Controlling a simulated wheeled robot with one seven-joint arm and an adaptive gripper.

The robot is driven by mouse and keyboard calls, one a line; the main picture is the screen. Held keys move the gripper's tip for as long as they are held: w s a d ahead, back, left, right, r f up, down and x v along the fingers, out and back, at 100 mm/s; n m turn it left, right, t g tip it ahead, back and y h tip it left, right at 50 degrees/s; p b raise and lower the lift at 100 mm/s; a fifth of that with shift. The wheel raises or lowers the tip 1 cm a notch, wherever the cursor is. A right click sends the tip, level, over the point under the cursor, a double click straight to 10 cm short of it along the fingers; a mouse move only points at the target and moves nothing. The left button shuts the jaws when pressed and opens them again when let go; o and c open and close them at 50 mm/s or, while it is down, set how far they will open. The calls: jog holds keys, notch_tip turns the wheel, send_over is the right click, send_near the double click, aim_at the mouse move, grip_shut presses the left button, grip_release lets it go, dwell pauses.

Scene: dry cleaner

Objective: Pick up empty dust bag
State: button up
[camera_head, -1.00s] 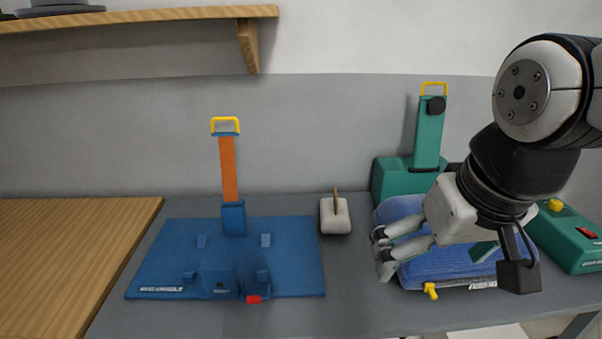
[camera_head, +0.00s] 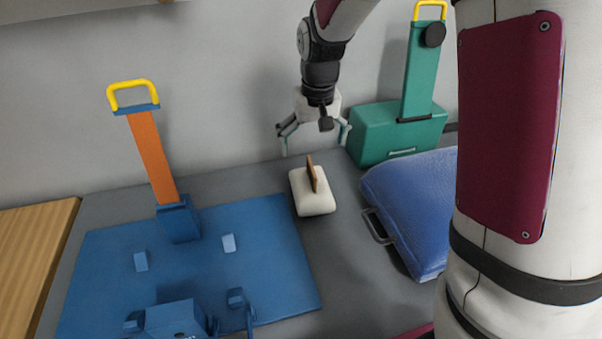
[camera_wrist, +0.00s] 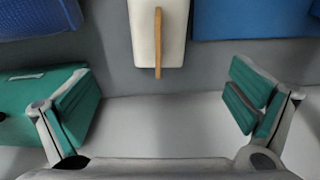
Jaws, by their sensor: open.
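The small white pad-like bag with an upright brown tab, which looks like the empty dust bag (camera_head: 314,198), lies on the grey table between the blue board and the blue cushion-like bag. It also shows at the top middle of the wrist view (camera_wrist: 143,35), partly cut off by the frame edge. My gripper (camera_head: 315,142) is open and empty, above and just behind the white bag, with its fingers spread to either side. In the wrist view, the green-padded fingers (camera_wrist: 165,100) stand apart, and the brown tab lies between their lines, clear of both.
A blue board (camera_head: 275,260) with an orange upright (camera_head: 152,160) and yellow handle is at left. A blue cushion-like bag (camera_head: 415,205) lies at right before a green box (camera_head: 385,135) with a tall post. The wall is close behind my gripper.

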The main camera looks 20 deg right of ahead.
aim_at(311, 179)
jog(key=f, duration=0.4)
jog(key=w+f, duration=0.1)
jog(key=f, duration=0.4)
jog(key=w+f, duration=0.1)
jog(key=f, duration=0.3)
jog(key=shift+d+f+b, duration=0.15)
jog(key=shift+d+b, duration=0.05)
jog(key=shift+b, duration=0.15)
jog(key=c, duration=1.2)
